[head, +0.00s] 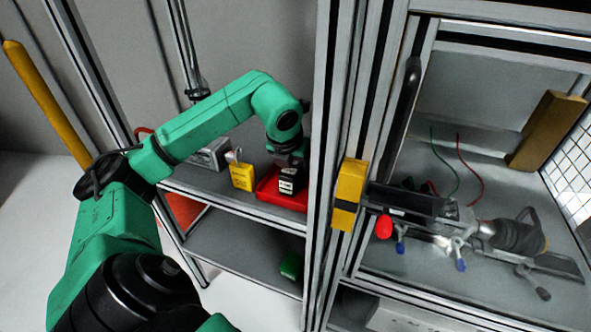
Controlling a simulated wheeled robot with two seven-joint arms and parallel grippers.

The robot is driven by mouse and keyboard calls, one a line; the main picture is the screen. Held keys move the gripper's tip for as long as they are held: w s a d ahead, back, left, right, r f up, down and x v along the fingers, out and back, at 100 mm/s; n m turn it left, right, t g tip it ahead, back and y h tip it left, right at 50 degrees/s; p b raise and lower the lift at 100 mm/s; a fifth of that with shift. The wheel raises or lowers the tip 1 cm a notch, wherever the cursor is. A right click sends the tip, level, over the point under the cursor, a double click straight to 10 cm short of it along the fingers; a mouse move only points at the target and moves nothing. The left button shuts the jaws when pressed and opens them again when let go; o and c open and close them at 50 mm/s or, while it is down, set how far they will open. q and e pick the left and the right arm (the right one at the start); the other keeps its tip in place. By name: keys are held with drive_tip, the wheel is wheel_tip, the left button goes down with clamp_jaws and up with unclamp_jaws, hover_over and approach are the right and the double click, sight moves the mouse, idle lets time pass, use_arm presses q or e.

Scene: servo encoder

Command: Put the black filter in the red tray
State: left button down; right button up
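The black filter (289,182), a dark block with white markings, shows at the red tray (268,196). It appears in or just over the tray; I cannot tell whether it rests on the tray floor. The tray lies on the upper grey shelf. My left gripper (289,163) points down right at the top of the filter. Its fingers are small and dark, so I cannot tell whether they are closed on it. My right gripper is not in view.
A yellow padlock-like block (242,176) and a grey box (211,154) stand left of the tray. A frame post (323,150) rises close to the tray's right. A green item (291,266) lies on the lower shelf. A cabinet with equipment (510,236) is at right.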

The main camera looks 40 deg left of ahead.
use_arm(q)
drive_tip(key=shift+f, duration=0.2)
drive_tip(key=shift+c, duration=2.1)
unclamp_jaws()
drive_tip(key=shift+r, duration=0.1)
drive_tip(key=shift+r, duration=0.2)
drive_tip(key=p+v, duration=0.2)
drive_tip(key=v, duration=1)
